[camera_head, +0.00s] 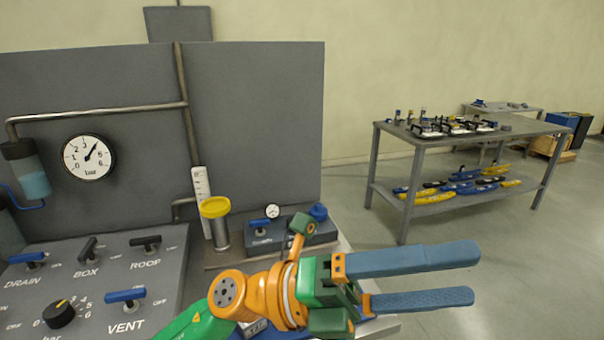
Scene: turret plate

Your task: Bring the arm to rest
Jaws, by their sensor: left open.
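My left gripper (478,277) is at the lower middle, coming in from the left on an orange and green arm. Its two long blue fingers point right and are apart, with nothing between them. It hangs in front of the right end of the bench, over the floor beyond the bench edge. My right gripper is not in view.
A control panel (90,300) with blue and black handles and a dial is at lower left. A pressure gauge (89,157) sits on the grey back panel (260,120). A yellow-capped cylinder (220,235) stands near my arm. A workbench (460,140) is at right, with open floor before it.

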